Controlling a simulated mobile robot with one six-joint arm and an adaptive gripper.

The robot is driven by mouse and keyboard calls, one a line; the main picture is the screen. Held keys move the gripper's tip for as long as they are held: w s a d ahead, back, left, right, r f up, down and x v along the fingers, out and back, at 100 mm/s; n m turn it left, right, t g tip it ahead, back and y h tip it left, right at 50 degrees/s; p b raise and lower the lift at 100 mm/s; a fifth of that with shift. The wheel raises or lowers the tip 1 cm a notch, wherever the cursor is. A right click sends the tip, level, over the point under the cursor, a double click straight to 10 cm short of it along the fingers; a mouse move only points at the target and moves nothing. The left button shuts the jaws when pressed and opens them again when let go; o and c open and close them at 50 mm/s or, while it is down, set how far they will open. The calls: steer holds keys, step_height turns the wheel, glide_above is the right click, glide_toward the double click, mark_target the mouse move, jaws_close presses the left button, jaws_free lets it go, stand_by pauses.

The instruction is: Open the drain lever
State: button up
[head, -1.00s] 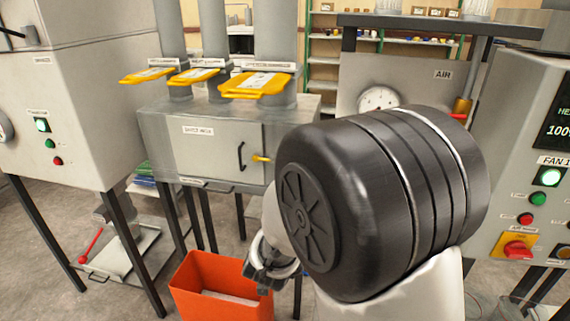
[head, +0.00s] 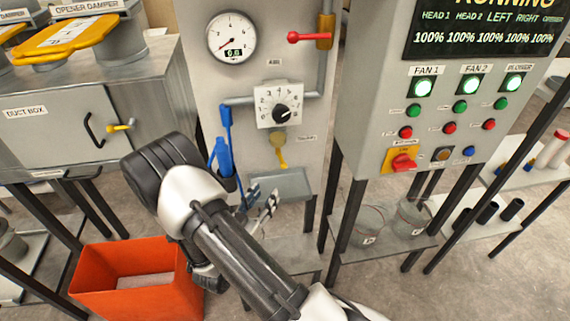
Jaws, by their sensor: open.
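A small yellow lever (head: 281,155) hangs from a brass fitting on the grey air panel (head: 250,150), below a black dial; I take it to be the drain lever, but the label beside it is too small to read. A red-handled lever (head: 307,37) sits on a brass valve higher on the panel, its handle horizontal. My gripper (head: 262,203) is open and empty in front of the panel, below and slightly left of the yellow lever, in front of or over a grey box. It appears apart from the lever.
A blue tool (head: 222,158) with a hose hangs left of the dial. An orange bin (head: 140,288) stands at lower left. A control cabinet (head: 470,90) with lit buttons stands at right, above a shelf with buckets (head: 411,218). A duct box (head: 60,120) stands at left.

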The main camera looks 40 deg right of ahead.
mark_target(282, 168)
steer(key=b+x, duration=0.2)
steer(key=x, duration=1.2)
steer(key=shift+w+d, duration=0.1)
steer(key=shift+d, duration=0.1)
steer(key=shift+c, duration=0.5)
jaws_close()
